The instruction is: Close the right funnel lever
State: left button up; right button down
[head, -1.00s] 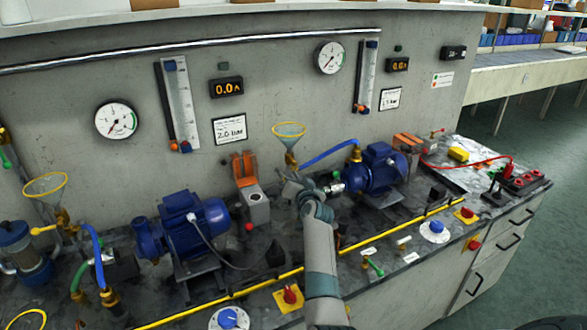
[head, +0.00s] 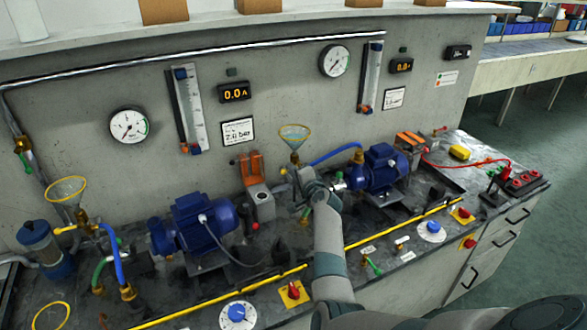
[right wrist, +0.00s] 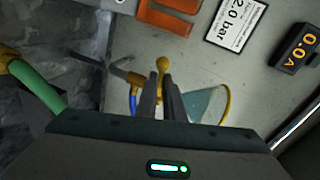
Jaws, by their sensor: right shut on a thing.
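The right funnel (head: 294,133), a clear cone with a yellow rim, stands at the back of the bench, left of the right blue pump. My right gripper (head: 303,178) is just below it, at the valve under the funnel. In the right wrist view the two fingers (right wrist: 161,92) are close together on the yellow funnel lever (right wrist: 163,65). The lever's round end shows past the fingertips. The funnel (right wrist: 208,103) is to the right of the fingers there. The gripper hides most of the valve in the head view. My left gripper is not in view.
The right blue pump (head: 379,171) is close to the right of my gripper. A grey block with an orange part (head: 252,164) is to the left. The left funnel (head: 66,190) and left pump (head: 197,224) are further left. A blue hose (head: 331,157) runs behind my gripper.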

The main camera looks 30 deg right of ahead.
jog(key=shift+r+m+y+p, duration=0.25)
jog(key=shift+m+p, duration=0.2)
jog(key=shift+m, duration=0.45)
jog(key=c, duration=1.9)
grip_release()
jog(key=shift+s, duration=0.1)
jog(key=b+v, duration=0.2)
jog(key=v, duration=1.5)
jog(key=shift+s+b, duration=0.15)
jog(key=shift+b, duration=0.2)
jog(key=shift+d, duration=0.1)
